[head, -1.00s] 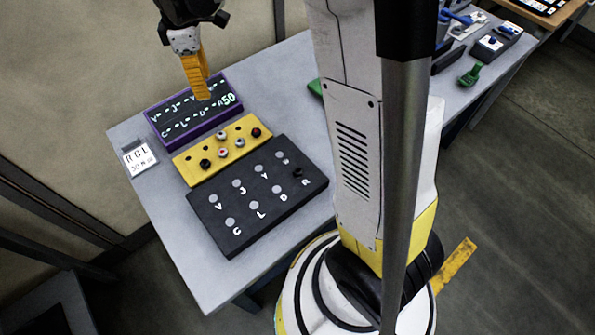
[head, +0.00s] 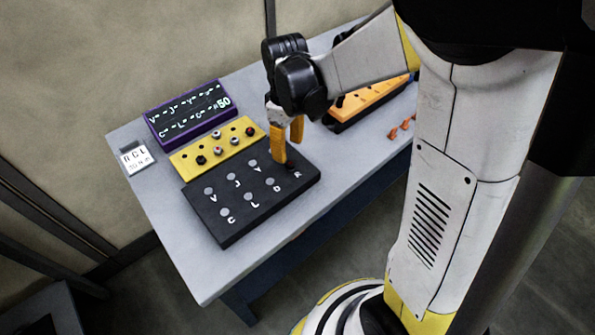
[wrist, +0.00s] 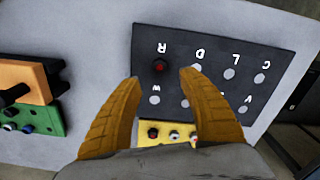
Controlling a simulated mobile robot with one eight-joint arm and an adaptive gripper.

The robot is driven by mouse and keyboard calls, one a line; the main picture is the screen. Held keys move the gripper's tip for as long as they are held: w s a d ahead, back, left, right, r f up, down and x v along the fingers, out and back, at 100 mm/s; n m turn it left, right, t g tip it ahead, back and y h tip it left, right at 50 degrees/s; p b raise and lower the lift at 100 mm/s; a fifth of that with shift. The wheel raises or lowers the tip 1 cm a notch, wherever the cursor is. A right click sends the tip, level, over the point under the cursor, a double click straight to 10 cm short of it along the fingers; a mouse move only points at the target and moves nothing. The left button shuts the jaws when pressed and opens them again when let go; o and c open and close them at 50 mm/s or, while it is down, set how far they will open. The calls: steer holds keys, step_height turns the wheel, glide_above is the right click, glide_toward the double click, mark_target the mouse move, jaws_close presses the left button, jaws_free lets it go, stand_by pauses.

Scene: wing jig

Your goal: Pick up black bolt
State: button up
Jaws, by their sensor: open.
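The black board (head: 235,232) has two rows of grey round spots with white letters. In the wrist view it is at the top (wrist: 280,75). A dark bolt with a reddish top (wrist: 159,66) sits on the board beside the letter R. In the head view my gripper mostly hides it. My gripper (head: 287,158) points down over the right end of the board. In the wrist view its yellow fingers (wrist: 160,76) are apart, with the bolt between and just beyond the tips. Nothing is held; I cannot tell whether a finger touches the bolt.
A yellow block (head: 186,165) with several bolts, one black (head: 201,160), lies behind the board. A purple-framed display (head: 190,112) and a small white card (head: 136,157) lie farther back. An orange block (wrist: 22,80) and a green block (wrist: 45,122) lie left in the wrist view.

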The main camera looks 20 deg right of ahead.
mark_target(290, 163)
steer(key=f+b, duration=0.1)
steer(key=f, duration=0.2)
steer(key=f+b, duration=0.2)
steer(key=f, duration=0.1)
steer(key=shift+s+d+f, duration=0.15)
steer(key=shift+s+f, duration=0.05)
steer(key=shift+f, duration=0.1)
steer(key=shift+r, duration=0.1)
jaws_close()
